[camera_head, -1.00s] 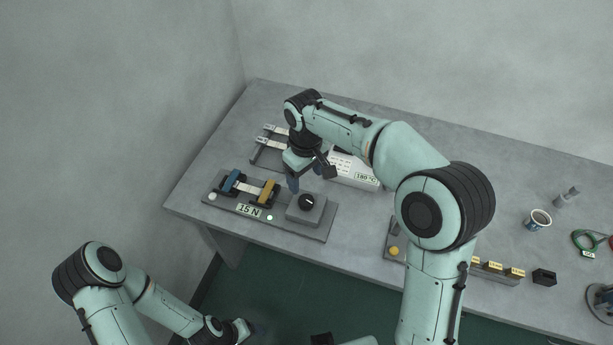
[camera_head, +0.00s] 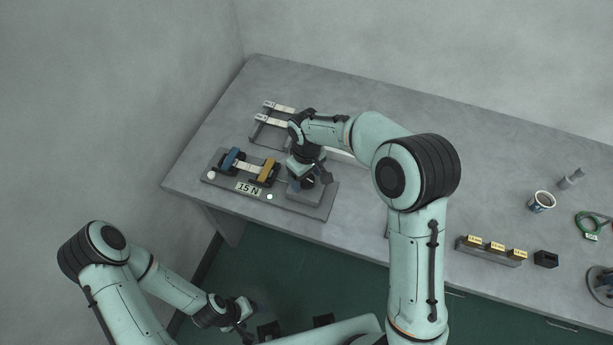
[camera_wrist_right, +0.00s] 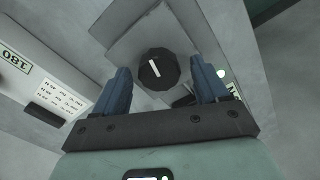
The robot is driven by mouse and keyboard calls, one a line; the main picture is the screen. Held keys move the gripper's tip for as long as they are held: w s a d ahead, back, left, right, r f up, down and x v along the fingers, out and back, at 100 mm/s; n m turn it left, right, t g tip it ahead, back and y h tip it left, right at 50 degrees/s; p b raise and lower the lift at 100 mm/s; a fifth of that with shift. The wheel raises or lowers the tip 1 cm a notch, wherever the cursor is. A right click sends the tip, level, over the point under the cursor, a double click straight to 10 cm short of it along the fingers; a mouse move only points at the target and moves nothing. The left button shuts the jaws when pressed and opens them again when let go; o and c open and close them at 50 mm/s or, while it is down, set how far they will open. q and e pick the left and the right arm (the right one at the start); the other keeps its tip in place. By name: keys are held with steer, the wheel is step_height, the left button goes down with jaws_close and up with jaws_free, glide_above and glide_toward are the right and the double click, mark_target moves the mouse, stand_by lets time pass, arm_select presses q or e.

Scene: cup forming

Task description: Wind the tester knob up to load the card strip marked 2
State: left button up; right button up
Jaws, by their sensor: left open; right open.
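The tester (camera_head: 314,208) is a grey base plate at the table's front left, with a blue clamp (camera_head: 232,159), a yellow clamp (camera_head: 266,172) and a white strip (camera_head: 247,166) between them. Its label reads 15 N (camera_head: 248,188). The black knob (camera_wrist_right: 158,69) with a white pointer line sits on a grey block (camera_wrist_right: 125,33) in the right wrist view. My right gripper (camera_wrist_right: 160,80) is open, with its blue fingers on either side of the knob; I cannot tell whether they touch it. In the head view the arm mostly hides the knob. My left gripper (camera_head: 262,321) is open and empty, in front of the table.
A rack (camera_head: 270,127) with card strips stands behind the tester. A white box (camera_wrist_right: 45,80) with a label starting 180 is beside the tester block. A cup (camera_head: 541,201), a block with yellow labels (camera_head: 488,251) and a green ring (camera_head: 588,222) are at right.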

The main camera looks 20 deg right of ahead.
steer(key=shift+f, duration=0.3)
steer(key=c, duration=1.1)
steer(key=shift+o, duration=0.2)
arm_select(q)
steer(key=shift+f, duration=0.1)
arm_select(e)
steer(key=shift+m, duration=0.3)
steer(key=m, duration=0.2)
steer(key=shift+m, duration=0.3)
steer(key=m, duration=0.2)
steer(key=shift+m+b, duration=0.4)
arm_select(q)
steer(key=shift+s+f, duration=0.55)
steer(key=shift+f, duration=0.1)
arm_select(e)
steer(key=m, duration=0.5)
steer(key=shift+d+m, duration=0.1)
steer(key=shift+m, duration=0.2)
